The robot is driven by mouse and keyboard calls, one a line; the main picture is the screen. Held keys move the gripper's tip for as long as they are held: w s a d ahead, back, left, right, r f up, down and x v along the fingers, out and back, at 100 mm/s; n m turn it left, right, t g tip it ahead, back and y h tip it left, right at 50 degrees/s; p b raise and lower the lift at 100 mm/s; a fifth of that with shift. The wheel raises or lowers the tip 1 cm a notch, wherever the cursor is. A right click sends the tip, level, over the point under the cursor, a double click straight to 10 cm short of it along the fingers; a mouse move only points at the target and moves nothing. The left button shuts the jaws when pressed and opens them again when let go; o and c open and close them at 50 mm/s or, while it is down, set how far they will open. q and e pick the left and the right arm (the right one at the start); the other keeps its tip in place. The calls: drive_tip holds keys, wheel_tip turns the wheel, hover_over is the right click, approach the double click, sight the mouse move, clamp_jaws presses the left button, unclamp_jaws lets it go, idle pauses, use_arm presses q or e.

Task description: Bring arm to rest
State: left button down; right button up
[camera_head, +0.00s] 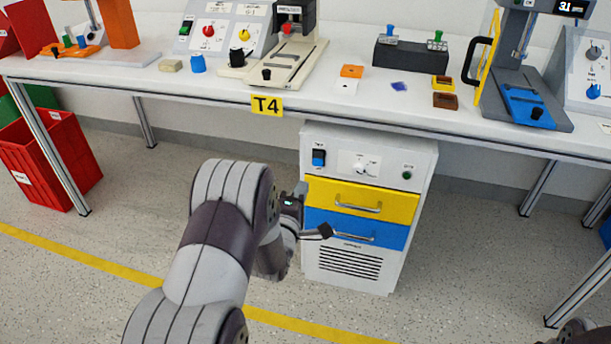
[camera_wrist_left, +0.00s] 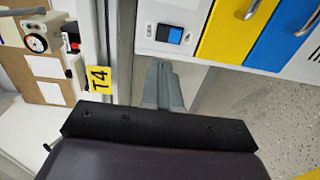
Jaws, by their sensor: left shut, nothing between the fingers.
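My left arm comes in from the lower left in the head view. Its gripper (camera_head: 301,189) is in front of the left edge of the white cabinet. In the left wrist view the grey fingers (camera_wrist_left: 164,84) are together, with nothing between them. They are apart from the cabinet's blue rocker switch (camera_wrist_left: 168,34), also seen in the head view (camera_head: 318,158). A round rotary switch (camera_head: 360,168) sits mid-panel on the cabinet. My right gripper is out of view; only a bit of my right arm shows at the lower right corner.
The white cabinet (camera_head: 424,170) has a yellow drawer (camera_head: 330,192) and a blue drawer (camera_head: 390,237), both shut. The table (camera_head: 215,92) above carries several devices. Red bins (camera_head: 32,165) stand at left. The floor left of the cabinet is clear.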

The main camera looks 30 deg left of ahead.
use_arm(q)
drive_tip(key=shift+s+d, duration=0.1)
drive_tip(key=shift+s, duration=0.3)
drive_tip(key=s+d+f+m+g+h, duration=0.1)
drive_tip(key=s+f+m+g, duration=0.5)
drive_tip(key=f+m+g, duration=0.3)
drive_tip(key=s+d+r+m+g+h, duration=0.2)
drive_tip(key=s+d+r+m+g, duration=0.15)
drive_tip(key=s+d+m, duration=0.35)
drive_tip(key=s+d+r+m+g+h, duration=0.15)
drive_tip(key=s+d+m+g, duration=0.25)
drive_tip(key=s, duration=0.4)
wheel_tip(320, 180, up, 38)
drive_tip(key=w+d+p, duration=0.1)
drive_tip(key=d+p, duration=0.1)
drive_tip(key=p, duration=3.4)
drive_tip(key=shift+m+t, duration=0.35)
drive_tip(key=shift+m, duration=0.05)
